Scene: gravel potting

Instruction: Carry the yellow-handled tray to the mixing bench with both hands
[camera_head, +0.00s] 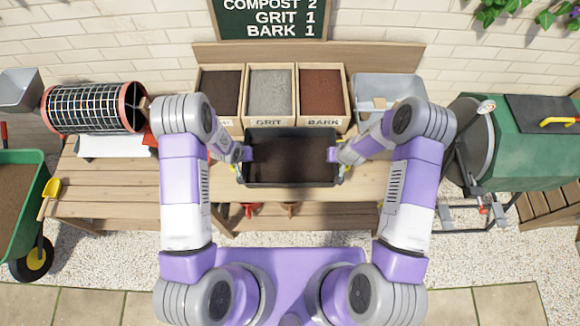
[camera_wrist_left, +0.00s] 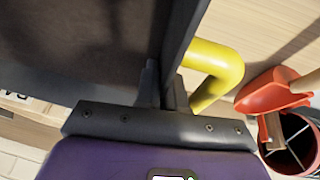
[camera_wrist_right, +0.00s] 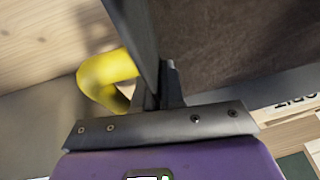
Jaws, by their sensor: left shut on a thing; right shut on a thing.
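The dark grey tray (camera_head: 290,185) is filled with brown soil and sits level between my two grippers, at the front of the wooden bench (camera_head: 375,187). Whether it touches the bench top is unclear. My left gripper (camera_head: 243,156) is shut on the tray's left end wall, beside a yellow handle (camera_wrist_left: 222,68) in the left wrist view. My right gripper (camera_head: 336,156) is shut on the right end wall. The other yellow handle (camera_wrist_right: 103,78) shows beside its fingers in the right wrist view. The fingers pinch the wall next to the handles.
Bins of compost (camera_head: 219,92), grit (camera_head: 271,92) and bark (camera_head: 321,92) stand right behind the tray. A grey tub (camera_head: 388,86) is right of them. A mesh drum (camera_head: 92,108) stands left, a green mixer (camera_head: 530,150) right. A red scoop (camera_wrist_left: 270,92) shows in the left wrist view.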

